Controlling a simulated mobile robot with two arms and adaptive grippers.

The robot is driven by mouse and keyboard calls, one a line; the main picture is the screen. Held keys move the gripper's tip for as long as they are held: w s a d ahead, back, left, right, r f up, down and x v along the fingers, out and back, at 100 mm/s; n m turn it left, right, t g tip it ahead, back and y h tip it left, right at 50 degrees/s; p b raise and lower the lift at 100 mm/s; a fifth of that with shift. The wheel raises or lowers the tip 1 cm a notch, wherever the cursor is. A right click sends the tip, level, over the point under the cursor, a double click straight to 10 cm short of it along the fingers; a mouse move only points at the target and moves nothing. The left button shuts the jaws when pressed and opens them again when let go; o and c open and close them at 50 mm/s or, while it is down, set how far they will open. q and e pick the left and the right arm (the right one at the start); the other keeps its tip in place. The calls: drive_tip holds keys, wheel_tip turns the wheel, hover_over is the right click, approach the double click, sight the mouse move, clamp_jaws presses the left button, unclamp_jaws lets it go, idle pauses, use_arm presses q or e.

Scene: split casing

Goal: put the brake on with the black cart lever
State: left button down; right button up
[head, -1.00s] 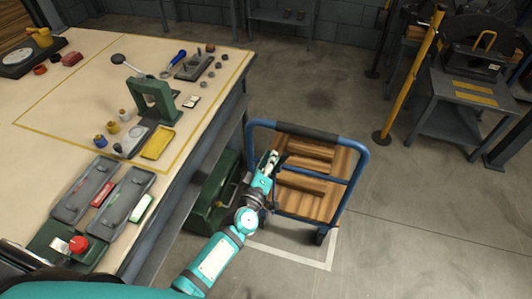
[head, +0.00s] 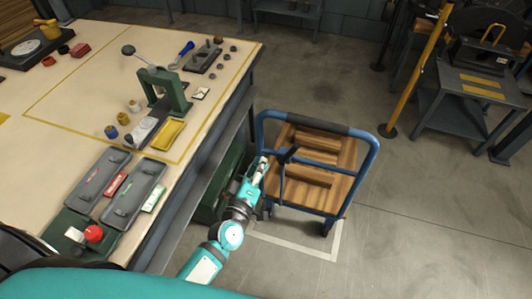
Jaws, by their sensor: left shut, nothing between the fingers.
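The cart (head: 345,185) has a blue tube frame and a wooden deck and stands on the floor right of the bench. Its black lever (head: 285,157) rises at the near left side of the frame, with a dark knob on top and a thin rod below. My left gripper (head: 261,164) is shut and empty, just left of the lever at about knob height. A small gap seems to lie between them, but contact is hard to judge. My right gripper is not in view.
The workbench (head: 75,135) with trays, a green press (head: 163,90) and small parts fills the left. A green box (head: 212,188) sits under its edge. A yellow post (head: 415,70) and a grey side table (head: 470,95) stand at the right. The floor between is clear.

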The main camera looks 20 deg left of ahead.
use_arm(q)
drive_tip(key=shift+s+a, duration=0.2)
drive_tip(key=shift+s, duration=0.45)
drive_tip(key=shift+s+a, duration=0.15)
drive_tip(key=shift+s, duration=0.45)
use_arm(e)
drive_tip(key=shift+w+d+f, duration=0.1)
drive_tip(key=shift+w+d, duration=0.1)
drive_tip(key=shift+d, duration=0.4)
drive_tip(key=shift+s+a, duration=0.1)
